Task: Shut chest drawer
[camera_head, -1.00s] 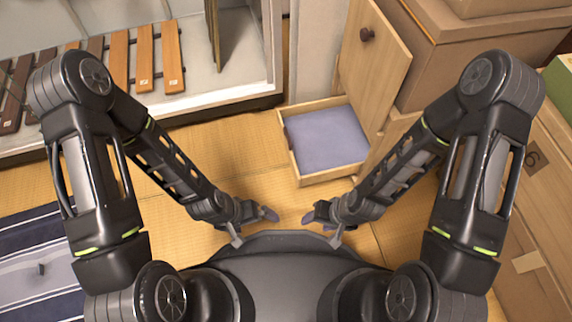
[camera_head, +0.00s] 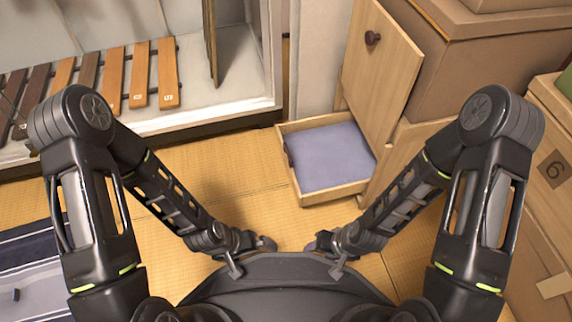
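The wooden chest drawer (camera_head: 330,193) is pulled out low beside the pale wood chest (camera_head: 385,75). It has a flat blue-grey lining and a dark knob (camera_head: 289,156) on its left side. A panel with a dark round knob (camera_head: 373,38) stands above it. My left gripper (camera_head: 250,254) is to the lower left of the drawer, apart from it, and looks open and empty. My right gripper (camera_head: 325,255) is just below the drawer in the picture. It looks open and empty, with no visible contact.
Cardboard boxes (camera_head: 465,55) are stacked right of the chest. A white shelf with wooden bars (camera_head: 168,75) is at the upper left. A striped cloth (camera_head: 30,260) lies at the left. The tatami floor (camera_head: 215,175) left of the drawer is clear.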

